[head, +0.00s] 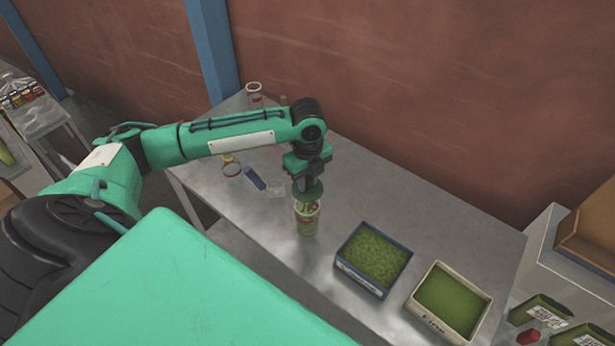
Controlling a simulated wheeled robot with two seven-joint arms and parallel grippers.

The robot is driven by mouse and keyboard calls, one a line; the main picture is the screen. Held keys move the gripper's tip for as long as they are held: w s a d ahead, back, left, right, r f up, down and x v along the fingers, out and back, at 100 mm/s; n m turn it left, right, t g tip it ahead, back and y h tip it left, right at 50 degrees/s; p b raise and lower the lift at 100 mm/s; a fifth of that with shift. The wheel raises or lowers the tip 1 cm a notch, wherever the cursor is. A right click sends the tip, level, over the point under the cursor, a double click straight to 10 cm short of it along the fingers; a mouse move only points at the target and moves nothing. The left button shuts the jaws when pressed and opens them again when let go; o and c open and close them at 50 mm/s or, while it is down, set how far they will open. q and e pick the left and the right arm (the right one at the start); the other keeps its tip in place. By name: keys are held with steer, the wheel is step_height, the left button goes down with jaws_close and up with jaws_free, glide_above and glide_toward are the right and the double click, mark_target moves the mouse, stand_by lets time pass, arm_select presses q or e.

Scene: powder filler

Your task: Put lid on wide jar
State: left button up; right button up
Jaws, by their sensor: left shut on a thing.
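My left gripper (307,183) points down over the metal table, shut on a green lid (310,193). The lid is tilted and sits just above the mouth of a jar (307,220), overlapping its back rim in the picture. I cannot tell whether lid and jar touch. The jar stands upright on the table, is see-through with a red-and-white mark, and has green contents. My right gripper is not in view.
A blue-rimmed tray (345,265) and a cream tray (412,306), both with green contents, stand right of the jar. Small containers, including a jar (254,92) at the back and a blue item (255,180), are on the left part. The table (400,215) is clear behind the trays.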

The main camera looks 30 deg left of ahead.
mark_target(307, 192)
arm_select(q)
steer(key=shift+f, duration=0.75)
steer(key=shift+f+b, duration=0.6)
steer(key=shift+f, duration=1.6)
steer(key=shift+p, duration=0.45)
steer(key=shift+f, duration=0.15)
steer(key=shift+f, duration=0.3)
